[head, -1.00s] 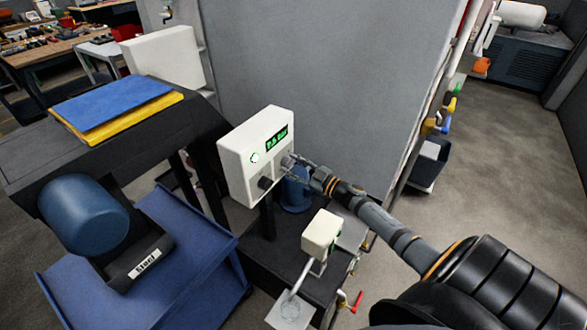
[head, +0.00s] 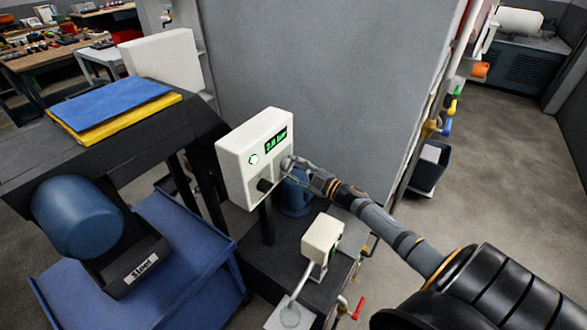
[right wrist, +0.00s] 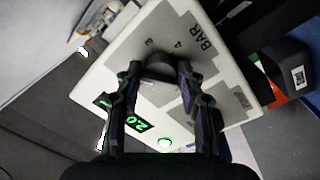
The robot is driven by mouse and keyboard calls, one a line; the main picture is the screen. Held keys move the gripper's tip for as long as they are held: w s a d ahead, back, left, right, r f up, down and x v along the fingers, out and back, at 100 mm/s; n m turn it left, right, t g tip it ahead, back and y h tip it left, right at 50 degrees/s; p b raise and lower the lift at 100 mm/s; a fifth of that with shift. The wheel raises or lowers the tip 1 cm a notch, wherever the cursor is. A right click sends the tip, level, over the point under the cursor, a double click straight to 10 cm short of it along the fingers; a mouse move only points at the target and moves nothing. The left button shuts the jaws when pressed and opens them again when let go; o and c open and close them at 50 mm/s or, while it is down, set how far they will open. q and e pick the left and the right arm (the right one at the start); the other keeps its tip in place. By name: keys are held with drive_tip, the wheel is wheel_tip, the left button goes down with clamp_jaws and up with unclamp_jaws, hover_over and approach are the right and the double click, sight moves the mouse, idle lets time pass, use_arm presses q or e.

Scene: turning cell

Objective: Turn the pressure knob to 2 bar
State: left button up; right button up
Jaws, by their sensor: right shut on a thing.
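The white control box (head: 240,165) has a green display (head: 276,141) that reads about 2.0 bar. In the right wrist view the display (right wrist: 140,121) shows 2.0. My right gripper (head: 290,164) is at the right side of the box's front. In the right wrist view my right gripper (right wrist: 158,75) is shut on the dark pressure knob (right wrist: 160,62), a finger on each side. The panel beside it is marked BAR, with scale figures near the knob. In the head view the fingers mostly hide this knob. My left gripper is not in view.
A second black knob (head: 265,185) and a lit green-white button (head: 254,159) are on the same box. A smaller white box (head: 322,235) stands in front, below my right arm. A blue cylinder (head: 296,192) is behind the gripper. A large grey wall (head: 310,80) rises behind.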

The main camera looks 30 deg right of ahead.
drive_tip(key=shift+f, duration=0.1)
drive_tip(key=o, duration=1.1)
drive_tip(key=shift+o, duration=0.2)
drive_tip(key=v, duration=1.2)
